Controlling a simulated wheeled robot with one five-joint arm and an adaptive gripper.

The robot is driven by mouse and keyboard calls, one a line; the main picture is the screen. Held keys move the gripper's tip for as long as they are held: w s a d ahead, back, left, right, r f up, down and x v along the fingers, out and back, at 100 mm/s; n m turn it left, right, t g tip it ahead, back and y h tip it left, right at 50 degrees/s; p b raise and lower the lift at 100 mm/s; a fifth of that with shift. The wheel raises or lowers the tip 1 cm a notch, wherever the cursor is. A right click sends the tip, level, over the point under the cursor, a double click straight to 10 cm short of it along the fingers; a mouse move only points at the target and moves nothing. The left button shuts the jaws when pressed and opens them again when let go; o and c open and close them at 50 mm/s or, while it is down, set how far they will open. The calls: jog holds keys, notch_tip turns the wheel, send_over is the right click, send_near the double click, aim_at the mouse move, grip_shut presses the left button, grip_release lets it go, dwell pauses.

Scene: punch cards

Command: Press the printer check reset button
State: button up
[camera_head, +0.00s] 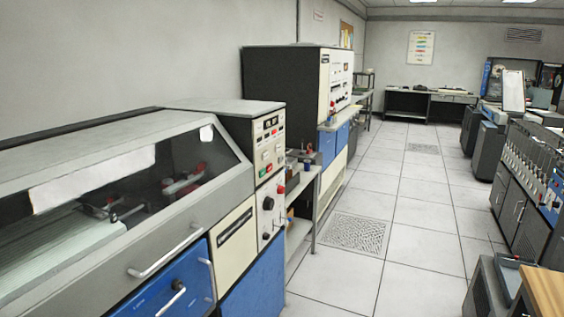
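A large grey machine with a long clear-windowed cover (77,147) fills the left foreground; it looks like the printer. At its right end stands a cream control panel (268,150) with a dark display, small coloured lights and several buttons, including red ones low on the panel. Below it, a second cream panel (269,209) carries a red knob or button and dark round knobs. The labels are too small to read, so I cannot tell which one is the check reset button. My gripper is not in view.
Blue and cream doors with white handles (167,250) form the machine's front. A small shelf (303,190) stands beyond it, then a dark cabinet (284,87). The tiled aisle (390,200) is clear. Machines (530,175) and a wooden-topped unit (545,290) line the right.

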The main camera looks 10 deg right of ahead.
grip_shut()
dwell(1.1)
